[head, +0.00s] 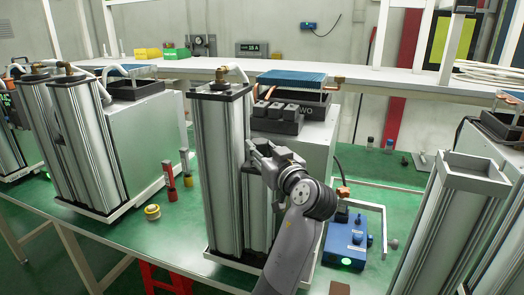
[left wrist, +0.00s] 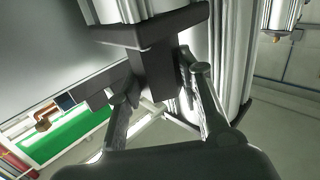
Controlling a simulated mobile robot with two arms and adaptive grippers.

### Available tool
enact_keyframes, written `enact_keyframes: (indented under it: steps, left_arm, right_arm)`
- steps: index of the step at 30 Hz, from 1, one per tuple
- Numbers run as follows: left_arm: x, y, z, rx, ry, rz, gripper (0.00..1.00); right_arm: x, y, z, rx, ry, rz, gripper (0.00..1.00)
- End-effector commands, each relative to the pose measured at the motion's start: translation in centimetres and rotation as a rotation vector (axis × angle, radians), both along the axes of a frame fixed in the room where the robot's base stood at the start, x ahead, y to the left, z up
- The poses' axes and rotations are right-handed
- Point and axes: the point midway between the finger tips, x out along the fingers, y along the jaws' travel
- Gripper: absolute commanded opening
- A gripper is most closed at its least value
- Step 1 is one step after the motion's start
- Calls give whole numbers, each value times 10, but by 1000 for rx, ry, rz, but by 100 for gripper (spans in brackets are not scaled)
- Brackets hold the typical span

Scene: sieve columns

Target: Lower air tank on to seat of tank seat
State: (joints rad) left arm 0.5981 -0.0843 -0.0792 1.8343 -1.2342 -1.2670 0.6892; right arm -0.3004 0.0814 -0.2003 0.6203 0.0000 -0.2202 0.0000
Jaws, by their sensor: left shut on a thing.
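My left gripper (head: 262,158) is closed around a dark block (left wrist: 155,85) at the end of a silver ribbed cylinder, which I take to be the air tank (left wrist: 120,10). In the head view, the tank (head: 258,215) shows below the gripper as a silver column, upright and close beside a taller silver column (head: 216,160). The tank seat appears to be the pale base frame (head: 222,259) under these columns. My arm hides part of the tank and frame, so I cannot tell whether the tank's bottom touches the seat. My right gripper is not in view.
A grey cabinet (head: 315,145) stands right behind the tank, with black blocks (head: 277,118) on it. A blue device (head: 346,240) stands to the right. More silver columns stand at left (head: 85,150) and right (head: 455,225). A yellow ring (head: 152,212) lies on the green table.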

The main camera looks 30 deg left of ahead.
Motion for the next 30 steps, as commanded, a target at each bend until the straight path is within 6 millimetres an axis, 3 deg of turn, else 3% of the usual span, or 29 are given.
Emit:
enact_keyframes:
  steps: [30]
  left_arm:
    - [0,0,-21,2,-2,0,0]
  right_arm:
    - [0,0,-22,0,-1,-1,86]
